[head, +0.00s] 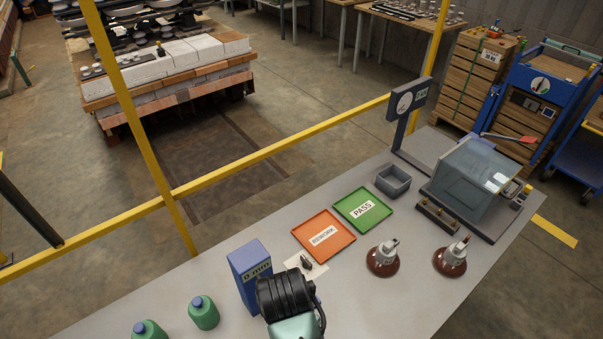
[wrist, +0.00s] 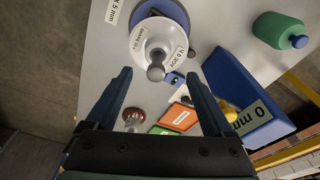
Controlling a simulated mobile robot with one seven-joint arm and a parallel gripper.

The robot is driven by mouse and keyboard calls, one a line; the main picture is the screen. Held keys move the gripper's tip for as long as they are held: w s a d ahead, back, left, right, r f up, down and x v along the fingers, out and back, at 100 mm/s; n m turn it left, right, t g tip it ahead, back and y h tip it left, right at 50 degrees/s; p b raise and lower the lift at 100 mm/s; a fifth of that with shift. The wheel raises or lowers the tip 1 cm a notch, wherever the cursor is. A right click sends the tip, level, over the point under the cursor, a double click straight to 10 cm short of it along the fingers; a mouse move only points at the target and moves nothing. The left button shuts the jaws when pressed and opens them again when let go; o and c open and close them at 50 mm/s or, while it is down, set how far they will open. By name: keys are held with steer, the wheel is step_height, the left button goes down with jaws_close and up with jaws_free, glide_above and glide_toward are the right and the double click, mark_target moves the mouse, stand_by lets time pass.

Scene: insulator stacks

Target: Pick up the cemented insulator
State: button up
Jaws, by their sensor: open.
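A white insulator (wrist: 160,42) with a grey metal pin stands at the top centre of the wrist view. The white insulator does not show in the head view. Two brown insulators with grey caps (head: 383,259) (head: 452,258) stand on the grey table there.
An orange REWORK tray (head: 323,233), a green PASS tray (head: 363,209) and a grey bin (head: 393,181) lie mid-table. A tall blue box (head: 249,262) stands close to my arm; it also shows in the wrist view (wrist: 245,100). Green bottles (head: 204,313) stand at the left.

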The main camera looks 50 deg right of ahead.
steer(key=shift+s+d+f+p, duration=0.1)
steer(key=shift+d+f+p, duration=0.2)
steer(key=shift+f, duration=1.2)
steer(key=shift+s+d+f+p, duration=0.1)
steer(key=shift+f+p, duration=0.3)
steer(key=shift+f, duration=1.1)
steer(key=shift+c, duration=0.3)
jaws_close()
steer(key=shift+w+r, duration=0.1)
steer(key=shift+r, duration=0.05)
